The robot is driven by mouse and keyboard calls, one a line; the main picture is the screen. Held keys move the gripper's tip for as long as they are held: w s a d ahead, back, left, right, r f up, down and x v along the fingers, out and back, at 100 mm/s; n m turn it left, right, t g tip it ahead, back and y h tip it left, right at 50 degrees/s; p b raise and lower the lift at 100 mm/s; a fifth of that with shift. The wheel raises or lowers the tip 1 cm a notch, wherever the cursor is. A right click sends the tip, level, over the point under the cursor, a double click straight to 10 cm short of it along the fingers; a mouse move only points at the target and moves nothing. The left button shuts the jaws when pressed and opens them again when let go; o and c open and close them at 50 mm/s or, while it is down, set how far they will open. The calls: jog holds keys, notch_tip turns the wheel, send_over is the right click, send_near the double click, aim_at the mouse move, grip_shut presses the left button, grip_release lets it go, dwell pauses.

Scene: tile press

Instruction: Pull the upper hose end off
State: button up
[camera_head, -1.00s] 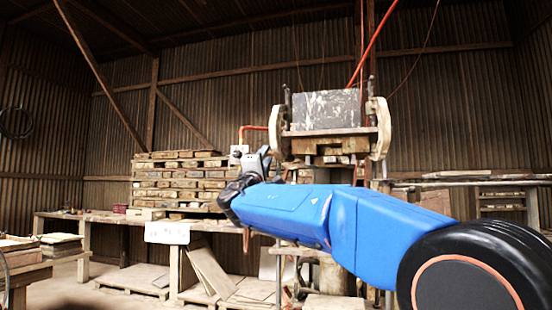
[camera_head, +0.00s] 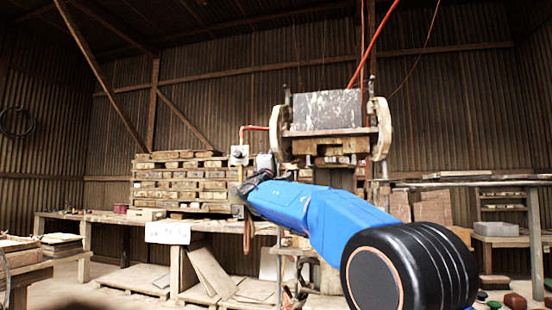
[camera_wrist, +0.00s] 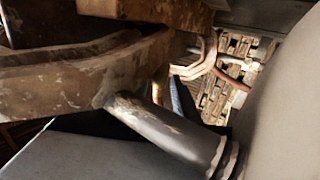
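An orange-red pipe (camera_head: 256,128) runs from the press (camera_head: 330,130) to a pale box (camera_head: 239,155) on its left. A reddish hose (camera_head: 247,235) hangs below, beneath my forearm. Its upper end is not clear behind my dark wrist. In the wrist view, pale curved hoses (camera_wrist: 205,58) and a red-brown hose (camera_wrist: 219,84) show beyond the press. Large grey surfaces fill the right and lower left there. I see no hose clearly held.
A dark cylinder (camera_wrist: 170,130) and rusty press metal (camera_wrist: 80,70) are close to the wrist camera. Stacked wooden forms (camera_head: 180,183) stand on the bench (camera_head: 100,217) behind. Boards lean under the bench. Open floor shows at the lower left.

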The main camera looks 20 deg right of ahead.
grip_shut()
jog(key=w+a, duration=0.2)
jog(key=shift+a, duration=0.35)
grip_release()
jog(key=shift+a, duration=0.15)
jog(key=v, duration=1.7)
